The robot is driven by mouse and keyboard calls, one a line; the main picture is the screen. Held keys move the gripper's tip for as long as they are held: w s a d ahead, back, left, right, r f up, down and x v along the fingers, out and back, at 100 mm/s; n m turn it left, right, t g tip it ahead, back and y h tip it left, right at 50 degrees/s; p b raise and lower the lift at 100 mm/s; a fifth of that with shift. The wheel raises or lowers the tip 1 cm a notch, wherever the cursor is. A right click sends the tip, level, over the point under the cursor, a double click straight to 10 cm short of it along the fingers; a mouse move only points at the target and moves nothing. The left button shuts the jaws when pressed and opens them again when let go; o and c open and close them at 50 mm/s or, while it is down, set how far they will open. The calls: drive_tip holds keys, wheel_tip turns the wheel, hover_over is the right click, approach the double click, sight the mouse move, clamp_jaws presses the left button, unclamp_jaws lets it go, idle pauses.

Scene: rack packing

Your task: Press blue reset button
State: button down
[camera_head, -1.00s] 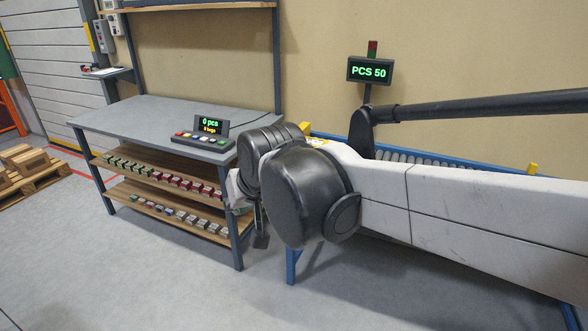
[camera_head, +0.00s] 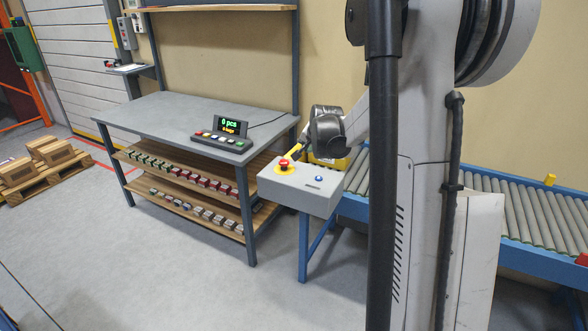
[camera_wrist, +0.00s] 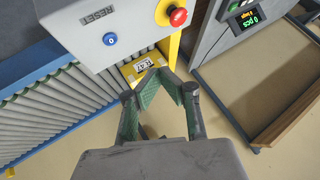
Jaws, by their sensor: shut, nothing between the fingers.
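The blue reset button (camera_head: 319,179) is small and round on the grey control box (camera_head: 298,195), right of a red mushroom button (camera_head: 284,164). In the wrist view, the blue button (camera_wrist: 110,39) sits beside the word RESET, up and left of my gripper (camera_wrist: 163,76). My gripper's fingertips are together with nothing between them, apart from the button. They appear in front of a yellow part with a white label below the box. In the head view, my dark wrist is behind the box and the fingertips are hard to make out.
The blue-framed roller conveyor (camera_head: 530,215) runs to the right of the box. A grey workbench (camera_head: 180,118) stands at left, with a counter display (camera_head: 230,124) and lower shelves of small parts. A yellow piece (camera_head: 327,161) sits right behind the box. My arm blocks the right middle.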

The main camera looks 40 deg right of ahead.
drive_tip(key=w+d+f+m, duration=0.1)
drive_tip(key=d+f, duration=0.2)
drive_tip(key=d, duration=0.3)
drive_tip(key=shift+d+f+m+h+p, duration=0.15)
drive_tip(key=shift+d+m+h+p, duration=0.15)
drive_tip(key=shift+d, duration=0.05)
drive_tip(key=shift+w+f, duration=0.1)
drive_tip(key=shift+f, duration=0.05)
drive_tip(key=b, duration=0.4)
hover_over(319, 178)
wheel_tip(319, 178, down, 7)
drive_tip(key=shift+f, duration=0.1)
drive_tip(key=shift+f+b, duration=0.6)
drive_tip(key=shift+f, duration=0.1)
idle(0.5)
drive_tip(key=shift+f+b, duration=0.4)
drive_tip(key=shift+b, duration=0.1)
